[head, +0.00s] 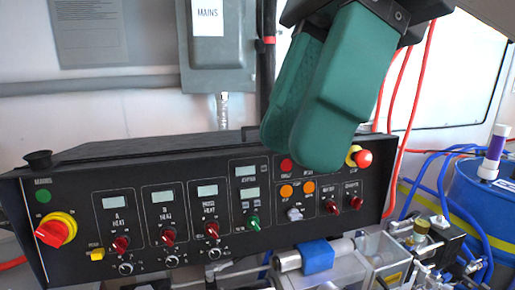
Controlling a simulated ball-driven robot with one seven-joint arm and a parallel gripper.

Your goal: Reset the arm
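My gripper (297,150), with two thick green fingers, hangs down from the upper middle of the head view, in front of the black control panel (90,215). One finger overlaps the other in this view, so I cannot tell whether there is a gap between them. No object shows between the fingers. The fingertips cover part of the panel's top edge and upper face, left of the red stop button (363,159).
The panel carries a red-and-yellow main switch (55,231), several red knobs and a green knob (253,223). A grey MAINS box (218,62) is on the wall behind. Red hoses (404,165), blue hoses and a blue drum (480,205) are at right.

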